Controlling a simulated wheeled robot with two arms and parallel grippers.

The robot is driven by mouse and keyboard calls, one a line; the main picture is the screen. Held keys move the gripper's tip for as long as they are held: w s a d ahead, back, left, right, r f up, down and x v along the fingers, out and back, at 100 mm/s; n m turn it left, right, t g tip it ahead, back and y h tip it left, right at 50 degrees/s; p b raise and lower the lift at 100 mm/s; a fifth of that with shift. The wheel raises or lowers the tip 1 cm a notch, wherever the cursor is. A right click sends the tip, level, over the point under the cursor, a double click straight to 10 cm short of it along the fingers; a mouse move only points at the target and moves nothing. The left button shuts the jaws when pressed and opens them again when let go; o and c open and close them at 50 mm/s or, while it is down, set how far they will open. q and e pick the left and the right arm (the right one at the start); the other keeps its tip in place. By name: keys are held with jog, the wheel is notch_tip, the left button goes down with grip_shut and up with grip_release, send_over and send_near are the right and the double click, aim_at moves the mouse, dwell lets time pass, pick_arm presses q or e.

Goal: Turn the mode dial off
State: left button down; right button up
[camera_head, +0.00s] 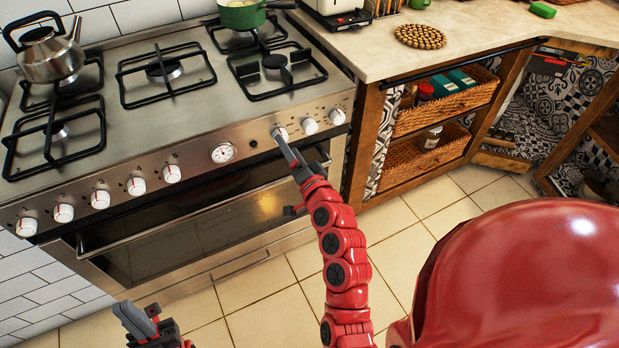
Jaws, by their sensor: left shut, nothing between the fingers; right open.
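The stove's front panel carries a row of white round knobs. The one at my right gripper is a white knob (280,132), left of two more white knobs (310,126) at the right end. No label tells which one is the mode dial. My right gripper (284,143) is open, its grey fingers reaching up to that knob's lower edge; whether they touch it I cannot tell. A round white-faced gauge (222,153) sits mid-panel. My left gripper (137,321) is shut and empty, low at the bottom left, away from the stove.
The oven door (190,225) and its handle lie below the panel. A kettle (49,52) and a green pot (242,13) stand on the hob. The tiled floor in front is clear.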

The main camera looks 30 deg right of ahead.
jog(key=s+p, duration=0.2)
jog(key=s, duration=1.2)
jog(key=shift+s+p, duration=0.2)
jog(key=shift+p, duration=0.1)
